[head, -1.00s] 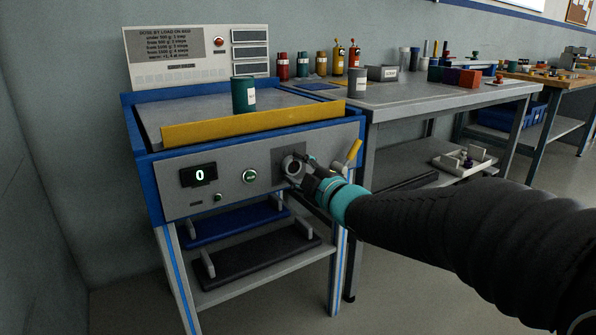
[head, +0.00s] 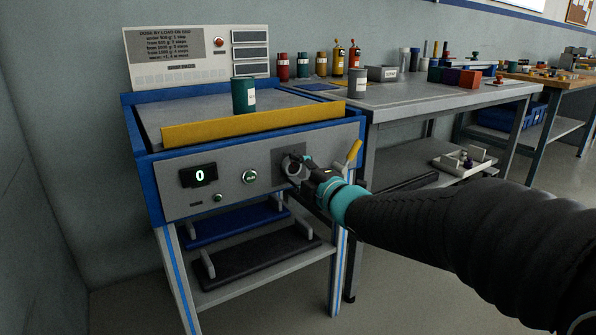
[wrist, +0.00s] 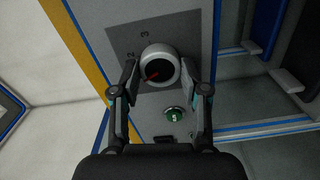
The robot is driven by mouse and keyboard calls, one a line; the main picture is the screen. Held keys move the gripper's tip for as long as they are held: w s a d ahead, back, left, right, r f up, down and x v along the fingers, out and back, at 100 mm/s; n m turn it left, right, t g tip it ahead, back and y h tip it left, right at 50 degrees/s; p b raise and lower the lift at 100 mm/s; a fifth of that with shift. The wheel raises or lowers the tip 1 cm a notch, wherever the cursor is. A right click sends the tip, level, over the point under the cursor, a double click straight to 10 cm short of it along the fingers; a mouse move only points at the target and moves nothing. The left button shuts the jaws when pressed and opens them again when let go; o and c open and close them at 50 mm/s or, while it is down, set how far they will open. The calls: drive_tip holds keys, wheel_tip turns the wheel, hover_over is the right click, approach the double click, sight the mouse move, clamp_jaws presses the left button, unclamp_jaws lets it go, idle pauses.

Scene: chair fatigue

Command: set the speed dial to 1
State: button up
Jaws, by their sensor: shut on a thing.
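The speed dial is a round pale knob with a dark face and a red pointer. In the wrist view the dial (wrist: 160,66) sits on a dark square plate (wrist: 124,40) with the marks 2 and 3 readable. The red pointer is angled toward the lower left there; the number it meets is hidden. My gripper (wrist: 158,80) has one finger on each side of the knob and is shut on it. In the head view my gripper (head: 294,170) is at the front panel, covering most of the dial. The display (head: 199,175) on the panel reads 0.
A green button (head: 250,176) is left of the dial and a yellow lever (head: 354,151) to its right. A green canister (head: 243,95) stands on the machine top behind a yellow bar (head: 255,123). A bench (head: 440,95) with canisters stands to the right.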

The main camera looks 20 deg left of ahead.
drive_tip(key=o, duration=1.1)
drive_tip(key=shift+o, duration=0.2)
drive_tip(key=v, duration=1.2)
